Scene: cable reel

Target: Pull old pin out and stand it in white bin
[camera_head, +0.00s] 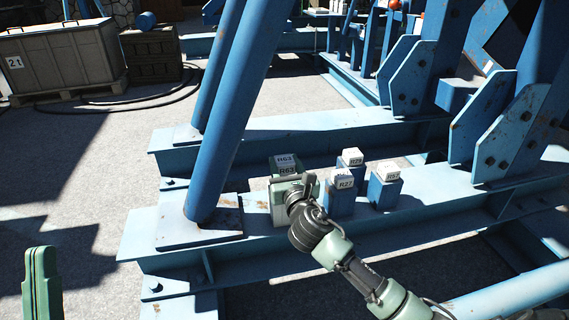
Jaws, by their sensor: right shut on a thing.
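My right gripper (287,195) reaches in from the lower right to the green block labelled R63 (286,160) on the blue steel beam. It is shut on the R63 block; its own wrist hides the lower part and the contact. A second R63 label shows just below the top one. I cannot make out a separate old pin or a white bin. A green part of my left gripper (42,284) stands at the lower left edge, apart from everything; its jaws cannot be read.
Blue blocks with pale tops labelled R27 (341,194), R29 (350,161) and R52 (385,187) stand close right of my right gripper. A thick blue slanted post (228,115) rises just left. A grey crate (62,55) stands far left.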

